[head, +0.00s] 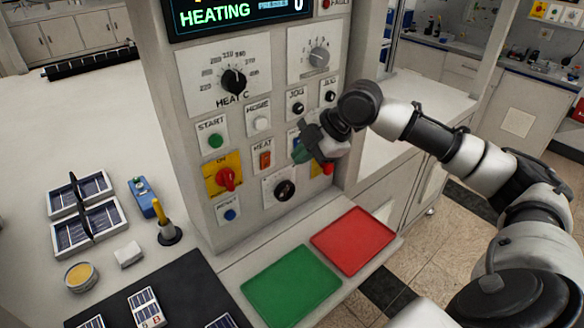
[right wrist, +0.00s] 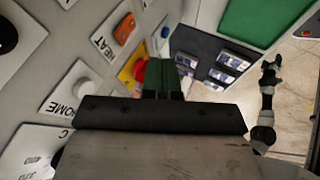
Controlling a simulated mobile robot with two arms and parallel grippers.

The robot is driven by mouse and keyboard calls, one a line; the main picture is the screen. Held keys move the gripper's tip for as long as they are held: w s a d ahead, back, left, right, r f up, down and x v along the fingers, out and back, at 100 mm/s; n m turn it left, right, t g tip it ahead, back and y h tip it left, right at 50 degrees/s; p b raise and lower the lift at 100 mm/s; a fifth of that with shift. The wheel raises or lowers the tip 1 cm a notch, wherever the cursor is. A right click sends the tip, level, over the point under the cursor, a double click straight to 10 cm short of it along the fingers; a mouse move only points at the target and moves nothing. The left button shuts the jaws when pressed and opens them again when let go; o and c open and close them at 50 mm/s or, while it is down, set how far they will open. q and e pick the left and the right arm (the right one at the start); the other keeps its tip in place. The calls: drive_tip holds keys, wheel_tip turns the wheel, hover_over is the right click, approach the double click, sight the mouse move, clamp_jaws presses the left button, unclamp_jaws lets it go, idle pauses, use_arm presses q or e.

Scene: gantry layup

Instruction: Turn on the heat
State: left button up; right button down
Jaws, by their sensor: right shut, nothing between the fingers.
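The HEAT switch (head: 265,159) is an orange rocker on a white plate, in the middle of the grey control panel. It also shows at the upper left of the right wrist view (right wrist: 124,28). I cannot tell which way it is tipped. The display (head: 240,14) above reads HEATING and 0. My right gripper (head: 300,152) is shut and empty, its green-tipped fingers in front of the panel just right of the switch, apart from it. It hides part of the buttons behind it. My left gripper (right wrist: 271,66) shows small in the right wrist view; its jaws are unclear.
Near the switch are the HEAT C dial (head: 233,82), green START button (head: 215,140), white HOME button (head: 261,123), red knob on yellow (head: 226,178) and a black knob (head: 285,190). A green tray (head: 290,287) and a red tray (head: 353,240) lie below.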

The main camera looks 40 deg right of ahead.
use_arm(q)
drive_tip(key=shift+w+f+b, duration=0.15)
drive_tip(key=shift+f+b, duration=0.2)
drive_tip(key=shift+f, duration=0.15)
use_arm(e)
drive_tip(key=v, duration=0.3)
drive_tip(key=shift+s+d+r, duration=0.1)
drive_tip(key=shift+s+d, duration=0.1)
drive_tip(key=shift+s, duration=0.3)
drive_tip(key=shift+s+d, duration=0.1)
use_arm(q)
drive_tip(key=shift+w+d, duration=0.1)
